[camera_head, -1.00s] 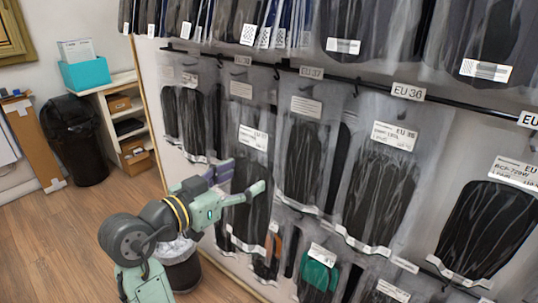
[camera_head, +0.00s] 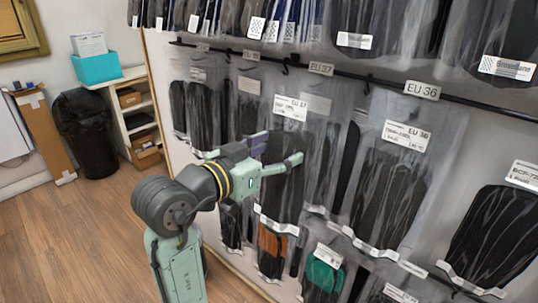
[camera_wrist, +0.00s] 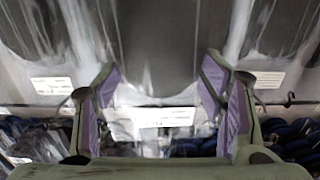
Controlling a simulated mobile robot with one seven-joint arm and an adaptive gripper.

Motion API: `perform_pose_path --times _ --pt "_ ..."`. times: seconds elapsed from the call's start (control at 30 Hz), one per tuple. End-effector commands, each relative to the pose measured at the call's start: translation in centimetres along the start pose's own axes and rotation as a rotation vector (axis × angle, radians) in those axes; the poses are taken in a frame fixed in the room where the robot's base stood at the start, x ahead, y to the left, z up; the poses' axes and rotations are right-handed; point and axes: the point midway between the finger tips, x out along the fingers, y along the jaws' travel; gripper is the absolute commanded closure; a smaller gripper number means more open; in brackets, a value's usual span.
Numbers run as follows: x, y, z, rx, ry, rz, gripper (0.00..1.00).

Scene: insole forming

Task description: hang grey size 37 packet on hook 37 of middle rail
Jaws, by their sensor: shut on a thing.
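My gripper (camera_head: 284,149) is shut on a clear packet (camera_head: 285,195) with a dark grey insole and a white label reading EU 37. The packet hangs upright in front of the middle rail (camera_head: 460,98), its top just below the rail. The EU 37 rail tag (camera_head: 321,68) is up and right of the packet's label. A hook (camera_head: 286,64) shows left of that tag, above the packet. In the wrist view, the fingers (camera_wrist: 165,105) stand either side of the packet's white label (camera_wrist: 150,117). Whether the packet's top touches a hook cannot be told.
Packets with an EU 36 label (camera_head: 405,135) hang close at right, under the EU 36 tag (camera_head: 422,90). More packets hang on the upper rail and below, including a green one (camera_head: 323,277) and an orange one (camera_head: 271,245). A black bin (camera_head: 86,133) and shelf (camera_head: 137,120) stand at left.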

Motion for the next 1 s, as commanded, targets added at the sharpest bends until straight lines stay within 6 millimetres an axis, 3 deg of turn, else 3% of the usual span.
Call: perform_pose_path --times 1.0 --pt "5.9 0.0 0.4 0.001 0.0 0.0 0.81"
